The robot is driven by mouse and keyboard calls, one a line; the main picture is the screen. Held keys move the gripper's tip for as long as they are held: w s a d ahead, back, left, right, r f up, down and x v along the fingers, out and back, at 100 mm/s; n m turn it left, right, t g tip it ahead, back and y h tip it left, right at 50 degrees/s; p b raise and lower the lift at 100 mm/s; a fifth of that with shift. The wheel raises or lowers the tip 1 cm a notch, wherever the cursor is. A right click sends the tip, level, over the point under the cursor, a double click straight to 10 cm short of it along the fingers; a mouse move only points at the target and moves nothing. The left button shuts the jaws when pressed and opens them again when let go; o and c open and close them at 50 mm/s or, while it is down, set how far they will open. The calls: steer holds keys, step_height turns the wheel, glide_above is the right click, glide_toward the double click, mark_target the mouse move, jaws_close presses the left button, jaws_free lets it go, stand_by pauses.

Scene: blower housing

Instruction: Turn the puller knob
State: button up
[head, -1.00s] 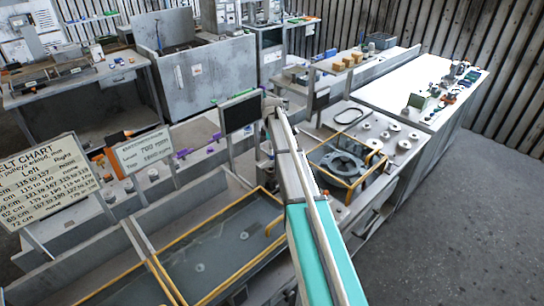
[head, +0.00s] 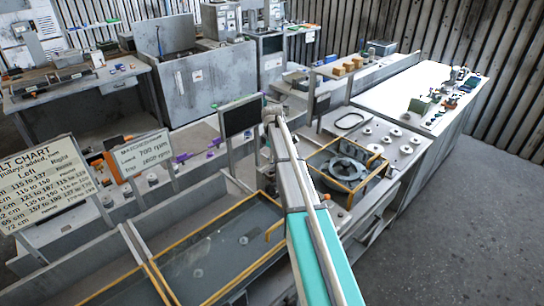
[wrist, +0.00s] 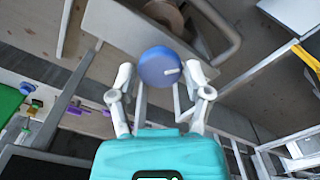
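A round blue knob (wrist: 161,67) with a short white mark on its face shows in the wrist view, in front of a grey metal panel. My gripper (wrist: 160,72) has its two pale fingers apart, one on each side of the knob. Narrow gaps seem to show between the fingers and the knob, and I cannot make out contact. In the head view my arm (head: 290,170) reaches away toward the dark screen (head: 242,118). My gripper's fingers and the knob cannot be made out there.
A yellow-framed housing (head: 346,174) stands right of my arm. A grey trough with yellow edges (head: 165,262) lies to the left. Chart board (head: 48,180) and speed sign (head: 145,157) stand at left. A white-topped bench (head: 400,90) is at right, with open floor (head: 460,220) before it.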

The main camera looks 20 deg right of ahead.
steer(key=c, duration=0.6)
steer(key=shift+m, duration=0.3)
steer(key=m, duration=0.8)
steer(key=shift+m, duration=0.4)
steer(key=m, duration=0.4)
steer(key=shift+m, duration=0.3)
steer(key=m, duration=0.4)
steer(key=shift+s+m, duration=0.1)
steer(key=shift+m, duration=0.3)
